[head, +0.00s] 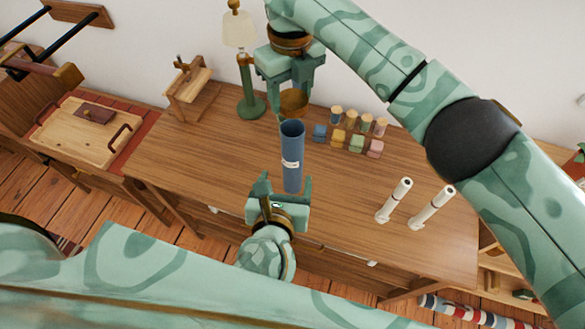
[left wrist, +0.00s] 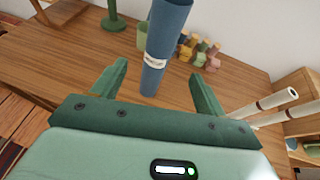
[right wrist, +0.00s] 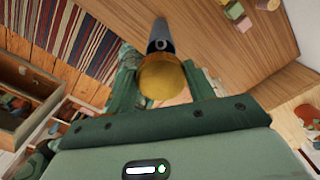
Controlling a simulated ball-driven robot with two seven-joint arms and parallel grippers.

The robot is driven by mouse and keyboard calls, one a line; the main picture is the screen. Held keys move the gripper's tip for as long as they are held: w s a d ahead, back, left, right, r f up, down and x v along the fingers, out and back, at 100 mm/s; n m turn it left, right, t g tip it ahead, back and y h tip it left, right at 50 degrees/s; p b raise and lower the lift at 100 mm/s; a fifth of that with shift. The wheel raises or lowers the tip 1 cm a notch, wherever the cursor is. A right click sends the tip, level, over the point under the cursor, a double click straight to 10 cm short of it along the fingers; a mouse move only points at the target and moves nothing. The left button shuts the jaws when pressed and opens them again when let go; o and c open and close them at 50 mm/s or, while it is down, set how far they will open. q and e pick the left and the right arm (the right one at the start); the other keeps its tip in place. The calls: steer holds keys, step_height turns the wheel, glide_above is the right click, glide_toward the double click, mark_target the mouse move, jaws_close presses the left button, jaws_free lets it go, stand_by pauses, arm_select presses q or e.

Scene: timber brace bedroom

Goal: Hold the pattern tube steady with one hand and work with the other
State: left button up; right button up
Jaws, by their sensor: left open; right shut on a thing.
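The blue pattern tube (head: 291,165) stands upright on the wooden table, with a dark open top and a small white label. My left gripper (head: 285,180) is open at the tube's near side, low down. In the left wrist view the tube (left wrist: 168,38) shows between and beyond the spread fingers, with gaps on both sides. My right gripper (head: 292,92) is shut on a round brown-gold cap (head: 294,103) above the tube's mouth. In the right wrist view the cap (right wrist: 162,78) sits between the fingers, and the tube (right wrist: 160,38) shows beyond it.
Several coloured blocks and wood-topped jars (head: 352,137) stand right of the tube. A green lamp (head: 249,95) and a small wooden stand (head: 188,88) are at the back left. The table's left part is clear.

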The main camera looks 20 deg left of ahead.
arm_select(q)
steer(key=x, duration=1.2)
steer(key=shift+w, duration=0.1)
steer(key=c, duration=1.5)
steer(key=shift+o, duration=0.2)
arm_select(e)
glide_above(290, 121)
steer(key=s, duration=0.2)
steer(key=shift+w+d+f, duration=0.1)
steer(key=shift+d+f, duration=0.1)
steer(key=shift+f, duration=1.05)
steer(key=shift+w+d+f, duration=0.1)
steer(key=shift+d+f, duration=0.1)
steer(key=shift+f, duration=1.05)
steer(key=shift+f, duration=0.9)
steer(key=shift+f, duration=0.55)
